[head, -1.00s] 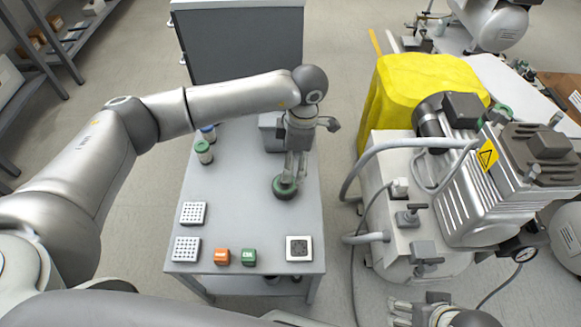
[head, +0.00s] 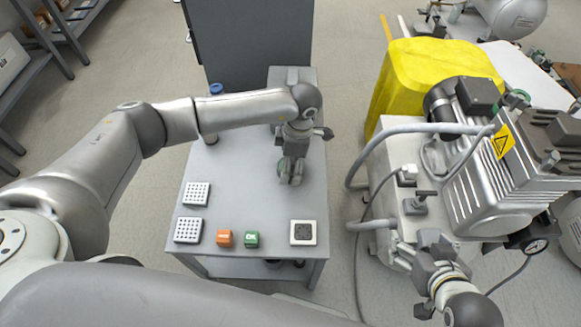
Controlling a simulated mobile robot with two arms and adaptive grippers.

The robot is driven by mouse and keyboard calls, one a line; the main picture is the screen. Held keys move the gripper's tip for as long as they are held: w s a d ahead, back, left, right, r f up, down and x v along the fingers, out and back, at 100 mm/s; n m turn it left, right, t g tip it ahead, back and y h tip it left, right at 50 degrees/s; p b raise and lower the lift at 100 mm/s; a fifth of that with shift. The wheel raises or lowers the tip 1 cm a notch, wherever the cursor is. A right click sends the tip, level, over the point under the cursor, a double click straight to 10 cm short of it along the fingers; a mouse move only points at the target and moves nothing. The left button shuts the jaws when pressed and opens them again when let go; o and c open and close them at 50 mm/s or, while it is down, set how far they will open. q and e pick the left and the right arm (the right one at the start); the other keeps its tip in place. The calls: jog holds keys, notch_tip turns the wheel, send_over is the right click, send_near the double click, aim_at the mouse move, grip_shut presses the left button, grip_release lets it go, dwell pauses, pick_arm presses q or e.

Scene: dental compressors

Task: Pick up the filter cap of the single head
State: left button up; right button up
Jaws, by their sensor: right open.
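The compressor (head: 490,175) stands at the right, with a finned silver body and a yellow warning sticker.
The grey table (head: 255,205) carries two white perforated blocks (head: 196,194) (head: 188,230), an orange cube (head: 224,239), a green cube (head: 252,239) and a white-framed dark square (head: 303,232). A yellow cover (head: 430,80) stands behind the compressor. Hoses and a gauge (head: 536,246) surround it.

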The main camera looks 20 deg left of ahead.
pick_arm(q)
jog(key=shift+f, duration=0.25)
jog(key=c, duration=1)
jog(key=shift+o, duration=0.2)
jog(key=shift+r, duration=0.1)
